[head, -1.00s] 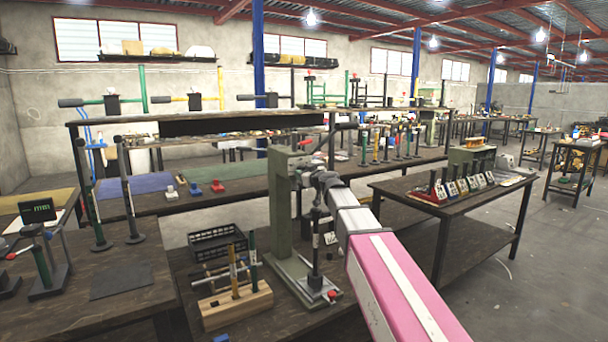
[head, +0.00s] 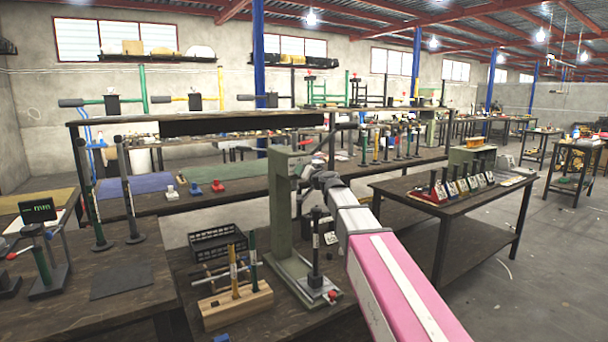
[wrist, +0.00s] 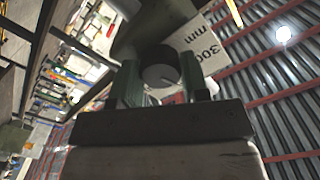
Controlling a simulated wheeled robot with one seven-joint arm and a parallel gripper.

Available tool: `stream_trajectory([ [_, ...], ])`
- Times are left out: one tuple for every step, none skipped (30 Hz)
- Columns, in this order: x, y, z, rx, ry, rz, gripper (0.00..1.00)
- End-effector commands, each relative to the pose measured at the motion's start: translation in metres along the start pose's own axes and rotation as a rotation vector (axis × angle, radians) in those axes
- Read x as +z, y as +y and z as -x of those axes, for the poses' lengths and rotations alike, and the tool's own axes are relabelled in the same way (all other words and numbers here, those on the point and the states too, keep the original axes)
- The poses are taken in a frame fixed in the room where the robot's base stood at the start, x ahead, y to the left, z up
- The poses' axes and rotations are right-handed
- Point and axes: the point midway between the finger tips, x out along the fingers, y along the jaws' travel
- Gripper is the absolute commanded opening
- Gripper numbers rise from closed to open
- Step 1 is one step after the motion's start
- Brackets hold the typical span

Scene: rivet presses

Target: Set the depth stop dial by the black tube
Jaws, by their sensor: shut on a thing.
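The green press (head: 283,205) stands on the near bench, its column upright. A black tube (head: 316,252) with a pale label stands upright at the press's foot, below its head. In the wrist view, the round grey depth stop dial (wrist: 161,76) sits between the two fingers of my gripper (wrist: 163,84), and the fingers are shut on it. A white plate marked "300 mm" (wrist: 199,42) shows just behind the dial. In the head view the dial is hidden by my wrist and the press; its setting cannot be read.
A wooden block (head: 236,304) holding several tubes and a black crate (head: 216,243) stand left of the press. A small display reading "mm" (head: 38,211) is at far left. A side table (head: 455,208) with several labelled tubes stands right of my arm.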

Motion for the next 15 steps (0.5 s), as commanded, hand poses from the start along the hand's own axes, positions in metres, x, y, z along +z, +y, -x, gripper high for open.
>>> stream_trajectory([
  [0.0001,-0.0001,0.0003,0.000,0.000,-0.032,0.18],
  [0.0001,-0.0001,0.0003,0.000,0.000,-0.051,0.18],
  [0.0001,-0.0002,0.0003,0.000,0.000,-0.075,0.18],
  [0.0001,-0.0002,0.0003,0.000,0.000,-0.092,0.18],
  [0.0001,-0.0002,0.0003,0.000,0.000,-0.107,0.18],
  [0.0001,-0.0002,0.0003,0.000,0.000,-0.127,0.18],
  [0.0001,-0.0002,0.0003,0.000,0.000,-0.139,0.18],
  [0.0001,-0.0002,0.0003,0.000,0.000,-0.151,0.18],
  [0.0001,-0.0002,0.0003,0.000,0.000,-0.165,0.18],
  [0.0001,-0.0002,0.0004,0.000,0.000,-0.174,0.18],
  [0.0001,-0.0003,0.0003,0.000,0.000,-0.183,0.18],
  [0.0001,-0.0002,0.0003,0.000,0.000,-0.192,0.18],
  [0.0001,-0.0002,0.0003,0.000,0.000,-0.198,0.18],
  [0.0001,-0.0003,0.0003,0.000,0.000,-0.203,0.18],
  [0.0001,-0.0003,0.0003,0.000,0.000,-0.209,0.18],
])
